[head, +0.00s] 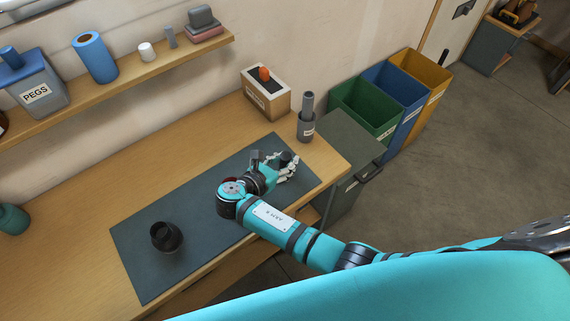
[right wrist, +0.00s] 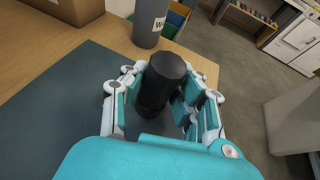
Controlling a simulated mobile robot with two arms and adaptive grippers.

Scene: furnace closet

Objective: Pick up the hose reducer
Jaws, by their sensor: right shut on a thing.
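My right gripper (head: 290,168) is over the far right part of the dark mat (head: 205,232) on the workbench. Its fingers are closed around a black, roughly cylindrical piece, which I take to be the hose reducer (head: 286,158). In the right wrist view the hose reducer (right wrist: 162,82) stands upright between the fingers of the right gripper (right wrist: 160,100), its flat dark top facing the camera. Its lower part is partly hidden by the fingers. I cannot tell whether it touches the mat. My left gripper is not in view.
A black round hollow piece (head: 166,237) sits on the mat's near left part. A grey labelled holder (head: 306,124) and a labelled box (head: 266,93) stand beyond my gripper. A shelf (head: 120,85) runs above the bench. Green, blue and yellow bins stand at the right.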

